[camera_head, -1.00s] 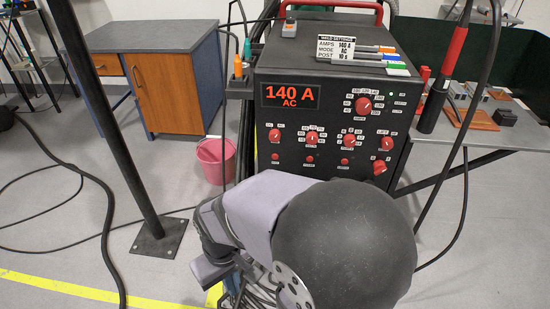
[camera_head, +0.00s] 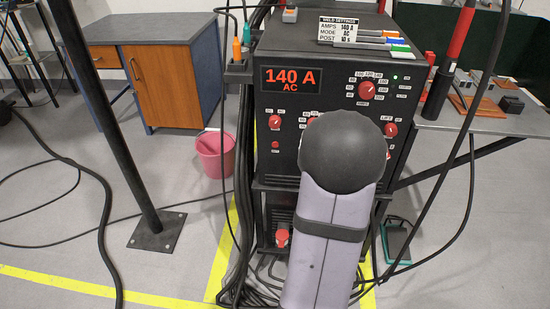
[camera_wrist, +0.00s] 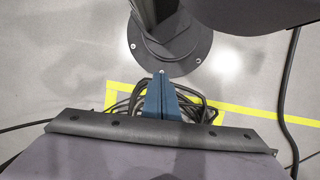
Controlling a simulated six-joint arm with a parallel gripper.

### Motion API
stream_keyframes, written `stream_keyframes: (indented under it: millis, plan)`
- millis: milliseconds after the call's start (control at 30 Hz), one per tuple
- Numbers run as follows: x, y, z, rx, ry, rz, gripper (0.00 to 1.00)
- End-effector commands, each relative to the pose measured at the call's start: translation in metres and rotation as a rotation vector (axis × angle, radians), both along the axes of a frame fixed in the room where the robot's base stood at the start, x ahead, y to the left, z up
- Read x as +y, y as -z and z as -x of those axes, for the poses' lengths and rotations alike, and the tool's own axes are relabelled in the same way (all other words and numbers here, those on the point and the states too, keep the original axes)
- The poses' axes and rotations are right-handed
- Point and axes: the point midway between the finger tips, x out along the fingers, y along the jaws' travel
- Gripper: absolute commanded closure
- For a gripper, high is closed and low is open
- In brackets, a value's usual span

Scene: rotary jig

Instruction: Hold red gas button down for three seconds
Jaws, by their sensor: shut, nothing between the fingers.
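The black welding machine (camera_head: 262,130) stands in the middle of the head view, its display reading 140 A AC. A small red button (camera_head: 275,145) shows at the panel's lower left. Its label is too small to read, so I cannot tell if it is the gas button. My arm hides the middle of the panel and the other small red buttons. My gripper (camera_wrist: 162,80) shows only in the wrist view, as two blue fingers shut together and empty. Floor, cables and a yellow line lie beyond them, and no button is in that view.
Red knobs (camera_head: 367,90) dot the panel. A red fitting (camera_head: 282,238) is low on the machine's stand. A pink bucket (camera_head: 214,154) and a wooden-fronted cabinet (camera_head: 160,80) are left. A side bench (camera_head: 455,122) with a torch and blocks is right. Cables (camera_wrist: 205,107) lie on the floor.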

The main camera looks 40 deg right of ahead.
Motion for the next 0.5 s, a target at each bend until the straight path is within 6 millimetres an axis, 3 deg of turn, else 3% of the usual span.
stream_keyframes:
  millis: [100, 233, 367, 500]
  plan:
    - [-0.041, 0.034, 0.009, -0.063, -0.043, 0.074, 1.00]
    - [-0.080, 0.054, -0.006, -0.176, -0.168, 0.171, 1.00]
    - [-0.110, 0.063, -0.036, -0.311, -0.326, 0.266, 1.00]
    - [-0.132, 0.058, -0.084, -0.475, -0.519, 0.370, 1.00]
